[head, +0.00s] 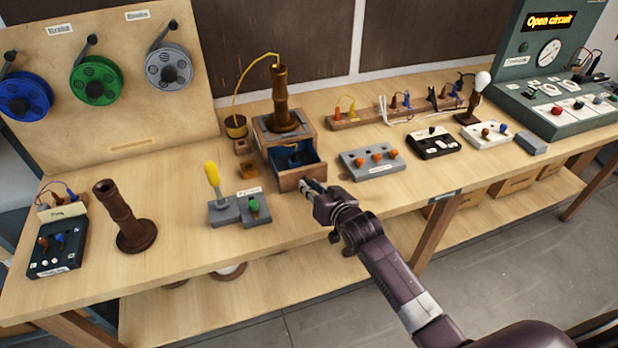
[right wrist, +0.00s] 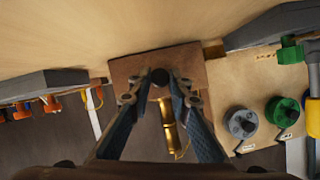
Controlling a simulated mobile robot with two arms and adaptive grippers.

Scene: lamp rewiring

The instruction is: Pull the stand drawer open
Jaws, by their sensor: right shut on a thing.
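The stand (head: 283,128) is a wooden box on the bench with a dark brown turned post (head: 281,100) on top. Its drawer (head: 300,177) stands out from the front of the box, showing a blue inside with something dark in it that I cannot make out. My right gripper (head: 311,187) is at the drawer front, shut on the drawer's knob. In the right wrist view the dark round knob (right wrist: 160,76) sits between the fingertips (right wrist: 160,90), against the brown drawer front (right wrist: 185,62). My left gripper is not in view.
A grey block with orange knobs (head: 371,162) lies to the right of the drawer. A grey block with a green knob (head: 255,208) and a yellow-handled piece (head: 213,178) stand to the left. A loose brown post (head: 123,215) stands farther left.

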